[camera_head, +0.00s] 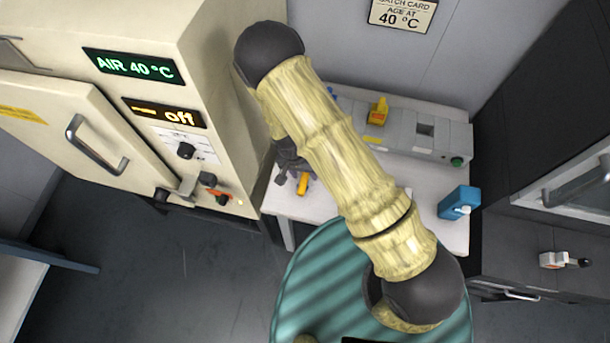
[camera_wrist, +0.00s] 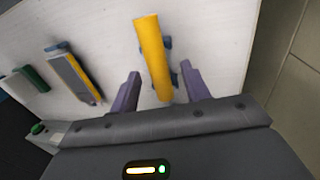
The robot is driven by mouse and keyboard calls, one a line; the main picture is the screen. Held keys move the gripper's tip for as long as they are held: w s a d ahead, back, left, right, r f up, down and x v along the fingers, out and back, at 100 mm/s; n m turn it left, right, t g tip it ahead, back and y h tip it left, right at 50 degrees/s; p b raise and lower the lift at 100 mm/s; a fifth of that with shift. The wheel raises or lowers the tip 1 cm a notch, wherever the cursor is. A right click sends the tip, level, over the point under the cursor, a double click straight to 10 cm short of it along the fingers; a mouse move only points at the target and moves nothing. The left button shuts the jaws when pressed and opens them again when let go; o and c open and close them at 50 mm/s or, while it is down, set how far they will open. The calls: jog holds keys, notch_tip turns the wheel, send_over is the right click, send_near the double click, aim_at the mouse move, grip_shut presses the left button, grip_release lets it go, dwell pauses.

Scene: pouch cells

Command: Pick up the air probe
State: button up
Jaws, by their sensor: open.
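The air probe appears to be the yellow stick (camera_wrist: 153,58), lying across small blue supports on the white table (camera_wrist: 207,20). It also shows in the head view as a small yellow-orange piece (camera_head: 302,184) near the table's left edge. My gripper (camera_wrist: 160,76) is open, with one purple finger on each side of the stick's near part. The stick lies between the fingers, and I cannot tell whether either one touches it. In the head view my gripper (camera_head: 292,177) is small and dark, partly hidden behind my arm.
A grey-and-yellow piece (camera_wrist: 75,78) and a green piece (camera_wrist: 36,79) lie left of the stick. A grey fixture (camera_head: 400,140) with a yellow part (camera_head: 378,111) stands at the back. A blue bottle (camera_head: 460,202) stands at right. The beige oven (camera_head: 225,100) borders the left.

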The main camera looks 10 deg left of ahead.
aim_at(304, 174)
grip_shut()
dwell(0.3)
notch_tip(304, 174, up, 10)
jog(key=b, duration=0.2)
dwell(0.4)
jog(key=shift+w, duration=0.1)
dwell(0.4)
